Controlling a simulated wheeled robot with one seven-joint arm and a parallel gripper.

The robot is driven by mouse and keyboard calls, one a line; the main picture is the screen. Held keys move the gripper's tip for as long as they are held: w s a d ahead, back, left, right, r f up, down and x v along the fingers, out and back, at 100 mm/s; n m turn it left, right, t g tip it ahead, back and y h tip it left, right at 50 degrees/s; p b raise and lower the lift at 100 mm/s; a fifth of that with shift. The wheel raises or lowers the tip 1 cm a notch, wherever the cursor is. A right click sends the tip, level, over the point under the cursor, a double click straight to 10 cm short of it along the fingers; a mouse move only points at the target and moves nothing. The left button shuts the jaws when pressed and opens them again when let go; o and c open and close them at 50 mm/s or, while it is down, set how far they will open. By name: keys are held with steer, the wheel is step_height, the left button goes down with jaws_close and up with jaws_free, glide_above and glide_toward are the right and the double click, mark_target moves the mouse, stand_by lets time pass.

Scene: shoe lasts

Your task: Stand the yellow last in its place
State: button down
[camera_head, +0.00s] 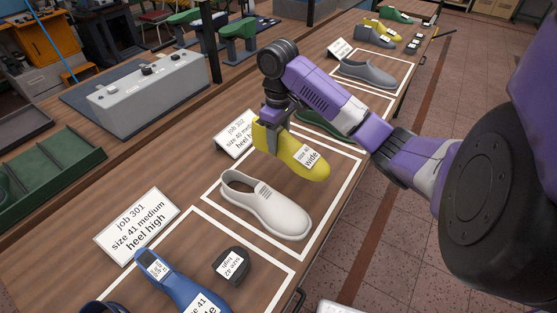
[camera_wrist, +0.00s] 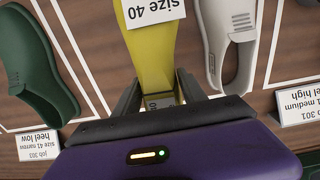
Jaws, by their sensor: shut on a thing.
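The yellow last (camera_head: 297,152), labelled "size 40 wide", hangs from my gripper (camera_head: 270,112), which is shut on its upper heel end. Its toe points to the lower right, above the white-outlined place with the job 302 card (camera_head: 236,133). A white shoe (camera_head: 266,206) lies in that outline, on the near side of the last. Whether the last touches the table cannot be told. In the wrist view the yellow last (camera_wrist: 152,50) runs up from between my fingers, with the white shoe (camera_wrist: 228,35) to its right and a green shoe (camera_wrist: 35,65) to its left.
A blue last (camera_head: 178,285) and a dark heel block (camera_head: 232,263) lie in the nearer outline by the job 301 card (camera_head: 137,226). A grey shoe (camera_head: 368,73) lies farther along. A grey control box (camera_head: 150,92) and green tray (camera_head: 45,160) stand on the left.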

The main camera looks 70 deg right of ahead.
mark_target(279, 129)
steer(key=shift+f, duration=3.85)
steer(key=c, duration=0.6)
jaws_free()
steer(key=shift+f, duration=0.1)
steer(key=shift+c, duration=0.2)
step_height(279, 129, up, 12)
steer(key=shift+r+p, duration=0.1)
steer(key=shift+p, duration=0.45)
